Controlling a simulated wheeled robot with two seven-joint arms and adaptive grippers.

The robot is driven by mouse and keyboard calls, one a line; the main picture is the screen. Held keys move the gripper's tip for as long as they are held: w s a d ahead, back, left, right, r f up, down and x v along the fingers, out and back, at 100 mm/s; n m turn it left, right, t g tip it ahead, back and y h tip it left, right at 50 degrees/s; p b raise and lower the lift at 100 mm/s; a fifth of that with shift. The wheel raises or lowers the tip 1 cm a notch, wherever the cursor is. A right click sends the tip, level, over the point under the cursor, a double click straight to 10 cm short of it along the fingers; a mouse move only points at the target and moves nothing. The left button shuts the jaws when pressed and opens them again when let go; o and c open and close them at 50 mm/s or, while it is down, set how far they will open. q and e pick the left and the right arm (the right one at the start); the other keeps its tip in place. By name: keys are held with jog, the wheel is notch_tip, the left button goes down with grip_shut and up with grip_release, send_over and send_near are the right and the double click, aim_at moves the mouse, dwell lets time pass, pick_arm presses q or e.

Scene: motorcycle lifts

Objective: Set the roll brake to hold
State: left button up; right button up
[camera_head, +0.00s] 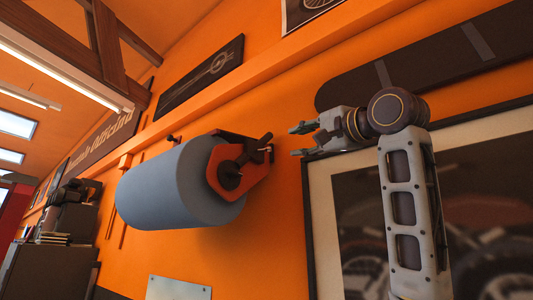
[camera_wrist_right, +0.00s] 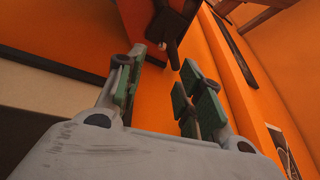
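A large blue-grey roll (camera_head: 170,186) hangs on the orange wall. At its right end is a red-orange bracket (camera_head: 257,172) with a dark brake lever (camera_head: 233,177) on its face, angled up to the right. My right gripper (camera_head: 298,140) is just right of the bracket, its fingers apart and pointing left at it, touching nothing that I can see. In the right wrist view the open green-padded fingers (camera_wrist_right: 160,68) have a dark lever-like part (camera_wrist_right: 173,50) just beyond them, between the tips. The brake's setting cannot be read. My left gripper is not in view.
A framed motorcycle picture (camera_head: 350,190) hangs on the wall behind my right arm. A dark long board (camera_head: 440,60) is above it. A metal plate (camera_head: 178,288) is below the roll. A dark cabinet (camera_head: 45,270) stands at the far left.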

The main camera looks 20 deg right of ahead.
jog(key=p, duration=0.3)
send_near(265, 150)
jog(key=shift+w, duration=1.05)
jog(key=shift+r+p+x, duration=0.2)
jog(key=shift+p+x, duration=0.45)
jog(key=shift+x, duration=0.75)
jog(key=shift+r+p+x, duration=0.15)
jog(key=shift+p+x, duration=0.5)
jog(key=shift+x, duration=0.75)
jog(key=shift+d, duration=0.15)
grip_shut()
